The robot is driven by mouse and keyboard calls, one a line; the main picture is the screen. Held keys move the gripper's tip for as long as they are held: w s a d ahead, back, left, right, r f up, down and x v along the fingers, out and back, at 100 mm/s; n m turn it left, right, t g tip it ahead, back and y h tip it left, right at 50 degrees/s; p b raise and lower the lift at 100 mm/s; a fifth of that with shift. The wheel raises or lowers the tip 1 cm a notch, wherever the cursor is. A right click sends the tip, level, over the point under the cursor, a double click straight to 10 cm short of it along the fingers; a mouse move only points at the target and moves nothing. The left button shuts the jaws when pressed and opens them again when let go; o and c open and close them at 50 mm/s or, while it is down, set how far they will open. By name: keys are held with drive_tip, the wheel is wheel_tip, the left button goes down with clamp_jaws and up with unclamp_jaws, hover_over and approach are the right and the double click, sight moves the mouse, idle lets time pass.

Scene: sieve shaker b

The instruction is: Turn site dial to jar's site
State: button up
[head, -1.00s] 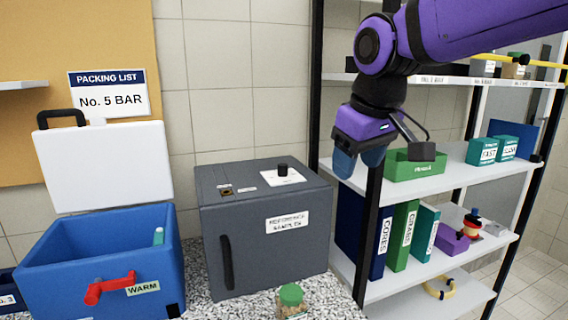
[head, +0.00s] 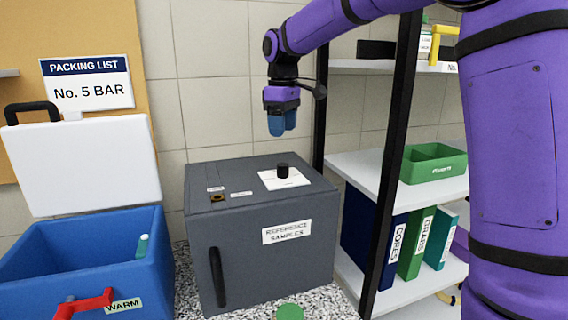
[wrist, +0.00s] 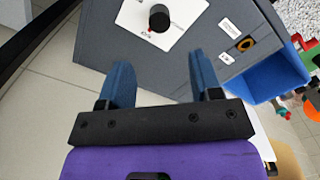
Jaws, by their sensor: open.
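The site dial is a black knob (head: 282,170) on a white plate (head: 298,180), on top of the grey reference samples box (head: 260,272). The knob also shows in the wrist view (wrist: 159,19), with a small red mark by its base; the plate's lettering is too small to read. A jar with a green lid (head: 290,312) stands in front of the box, mostly cut off by the bottom edge. My gripper (head: 282,124) is open and empty, pointing down above the box, apart from the knob. Its two blue fingers (wrist: 158,85) show in the wrist view.
An open blue cooler (head: 150,225) with a red latch (head: 85,303) stands at left. A shelf rack with a black post (head: 397,130) stands at right, holding a green bin (head: 435,163) and binders. A packing list (head: 88,82) reads No. 5 BAR.

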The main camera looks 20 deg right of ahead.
sight(283, 164)
wheel_tip(283, 164, down, 11)
drive_tip(key=shift+w+r, duration=0.1)
drive_tip(key=shift+r, duration=0.05)
idle(0.4)
drive_tip(key=c, duration=0.9)
